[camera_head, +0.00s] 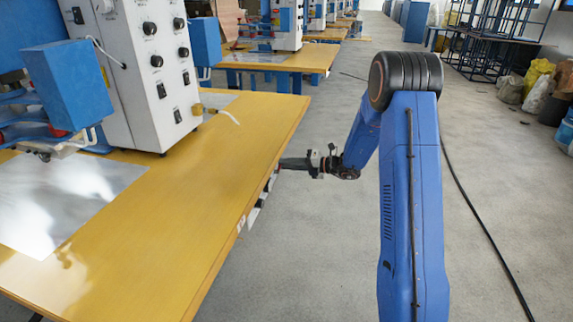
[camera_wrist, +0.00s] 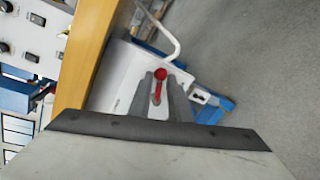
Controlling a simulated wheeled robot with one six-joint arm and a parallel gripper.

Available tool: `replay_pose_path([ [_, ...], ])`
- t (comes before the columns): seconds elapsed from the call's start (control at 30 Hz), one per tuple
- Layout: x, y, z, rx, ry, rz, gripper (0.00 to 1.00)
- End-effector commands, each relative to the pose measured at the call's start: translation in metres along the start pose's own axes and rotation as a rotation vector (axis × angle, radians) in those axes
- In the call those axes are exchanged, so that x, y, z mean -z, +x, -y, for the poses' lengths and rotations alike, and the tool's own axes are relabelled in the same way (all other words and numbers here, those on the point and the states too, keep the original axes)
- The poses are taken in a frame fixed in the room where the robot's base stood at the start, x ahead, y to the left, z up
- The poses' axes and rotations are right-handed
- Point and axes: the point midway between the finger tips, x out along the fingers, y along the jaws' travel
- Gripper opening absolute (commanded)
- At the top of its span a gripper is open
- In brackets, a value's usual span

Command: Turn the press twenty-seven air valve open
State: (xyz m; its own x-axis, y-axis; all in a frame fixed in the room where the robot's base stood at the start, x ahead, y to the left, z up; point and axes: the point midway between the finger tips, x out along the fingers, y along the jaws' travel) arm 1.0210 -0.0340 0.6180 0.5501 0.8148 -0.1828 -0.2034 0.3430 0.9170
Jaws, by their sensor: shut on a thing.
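The air valve's red lever (camera_wrist: 158,86) with a round red knob shows in the wrist view, on a white body beside the yellow table's edge. My gripper (camera_wrist: 160,79) has its two dark fingers on either side of the lever, shut on it. In the head view my gripper (camera_head: 284,163) reaches left to the table's right edge. The valve's lever cannot be made out there. How far the lever is turned is hard to tell.
The yellow table (camera_head: 215,180) carries a white control box (camera_head: 150,65) with black knobs and a blue press. A white curved pipe (camera_wrist: 172,35) rises near the valve in the wrist view. The grey floor (camera_head: 300,250) right of the table is open; a black cable (camera_head: 480,220) lies across it.

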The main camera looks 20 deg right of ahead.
Motion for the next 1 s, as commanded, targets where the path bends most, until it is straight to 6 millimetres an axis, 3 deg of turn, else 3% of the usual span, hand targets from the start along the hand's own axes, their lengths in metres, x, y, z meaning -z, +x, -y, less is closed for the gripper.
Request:
replay_pose_path([
  [0.4,-0.001,0.001,0.011,0.000,0.237,-0.046,0.00],
  [1.0,-0.001,0.002,0.013,0.000,0.291,-0.056,0.00],
])
